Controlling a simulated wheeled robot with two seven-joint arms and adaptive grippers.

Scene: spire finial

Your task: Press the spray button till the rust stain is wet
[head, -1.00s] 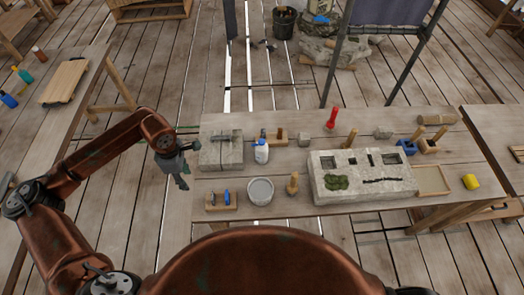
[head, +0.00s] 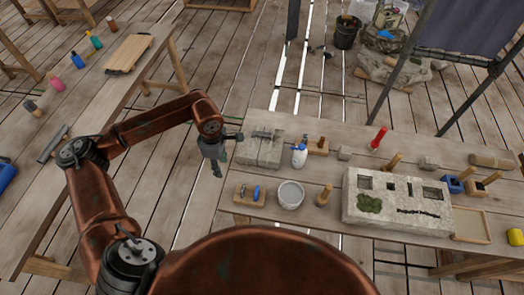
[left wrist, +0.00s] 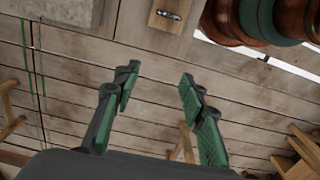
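A white spray bottle with a blue top (head: 299,156) stands upright on the workbench (head: 238,196), right beside a grey stone block (head: 258,152). A dark metal piece lies across the top of this block. I cannot make out a rust stain at this size. My left gripper (head: 217,174) hangs just left of the block, off the bench's left edge, apart from the bottle. In the left wrist view its two green-padded fingers (left wrist: 158,90) are spread with nothing between them. The bottle does not show in that view. My right gripper is not in view.
A larger stone block with moss (head: 398,202) fills the middle right.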

